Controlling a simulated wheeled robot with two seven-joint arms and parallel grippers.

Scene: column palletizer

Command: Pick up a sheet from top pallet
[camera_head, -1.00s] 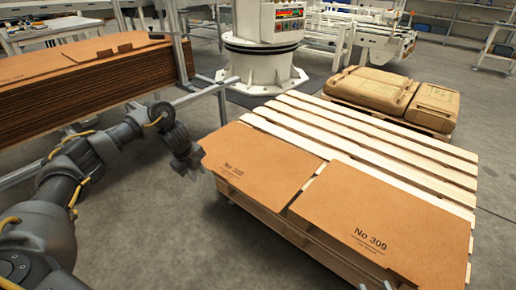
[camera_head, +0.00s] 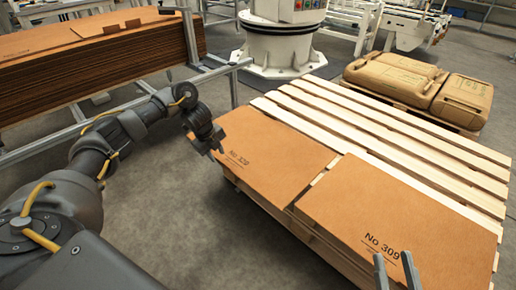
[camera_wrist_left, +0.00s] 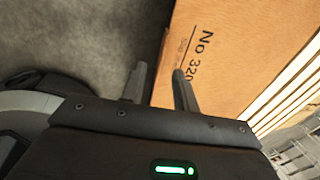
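A brown cardboard sheet (camera_head: 275,150) marked "No 329" or similar lies on the left of the slatted wooden pallet top. It also shows in the left wrist view (camera_wrist_left: 235,50). A second sheet marked "No 309" (camera_head: 400,215) lies beside it to the right. My left gripper (camera_head: 216,146) is at the left edge of the first sheet. In the left wrist view its fingers (camera_wrist_left: 160,85) are apart, one over the floor, one over the sheet, with the sheet's edge between them. Contact cannot be told. My right gripper (camera_head: 396,266) is open and empty at the near edge of the second sheet.
The pallet's bare slats (camera_head: 400,135) are behind the sheets. A tall stack of brown sheets (camera_head: 100,75) stands at the left behind a metal rail frame. Brown sacks (camera_head: 395,80) lie at the back right. A white machine base (camera_head: 278,48) stands behind. Grey floor is open at the left.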

